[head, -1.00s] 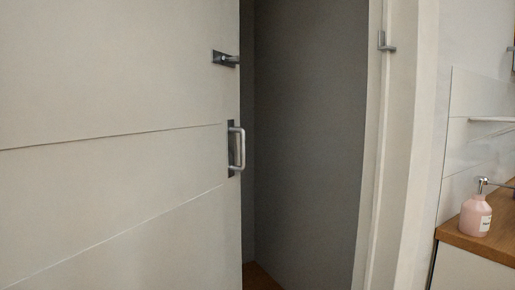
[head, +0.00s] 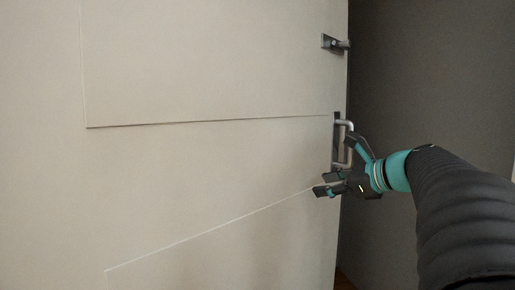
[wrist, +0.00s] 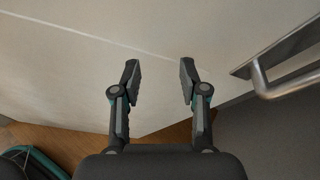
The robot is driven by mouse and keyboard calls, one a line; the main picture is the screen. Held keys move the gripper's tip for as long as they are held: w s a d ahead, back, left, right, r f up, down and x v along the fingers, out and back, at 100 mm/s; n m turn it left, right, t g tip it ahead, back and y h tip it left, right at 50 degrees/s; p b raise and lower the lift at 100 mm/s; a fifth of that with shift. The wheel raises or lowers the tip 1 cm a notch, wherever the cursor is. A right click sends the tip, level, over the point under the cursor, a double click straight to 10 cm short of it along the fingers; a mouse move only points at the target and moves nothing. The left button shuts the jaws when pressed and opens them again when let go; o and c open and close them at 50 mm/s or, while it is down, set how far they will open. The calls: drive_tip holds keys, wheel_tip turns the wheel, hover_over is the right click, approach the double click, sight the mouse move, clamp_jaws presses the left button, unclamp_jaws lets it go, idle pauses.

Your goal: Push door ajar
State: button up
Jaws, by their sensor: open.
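The pale door (head: 210,180) fills most of the head view and stands ajar, with a dark gap at its right edge. Its metal handle (head: 348,143) is near that edge, with a latch (head: 335,43) above it. My gripper (head: 325,182) is at the door's edge, just below and in front of the handle. In the wrist view my gripper (wrist: 159,75) has its fingers apart with nothing between them. The door face (wrist: 110,60) lies ahead of the fingers, and the handle (wrist: 280,82) is to their right. I cannot tell whether the fingers touch the door.
A grey wall (head: 430,80) shows beyond the door's edge at the right. Wooden floor (wrist: 160,140) shows below the door in the wrist view. The space behind the door's edge is dark.

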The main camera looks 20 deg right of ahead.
sight(350, 160)
drive_tip(key=d+r+m+t, duration=0.4)
drive_tip(key=d+r+m, duration=0.3)
drive_tip(key=d, duration=0.7)
drive_tip(key=shift+n, duration=0.3)
drive_tip(key=x, duration=0.5)
drive_tip(key=r+x, duration=0.1)
drive_tip(key=x, duration=0.1)
drive_tip(key=shift+w+a, duration=0.25)
drive_tip(key=shift+w, duration=0.05)
clamp_jaws()
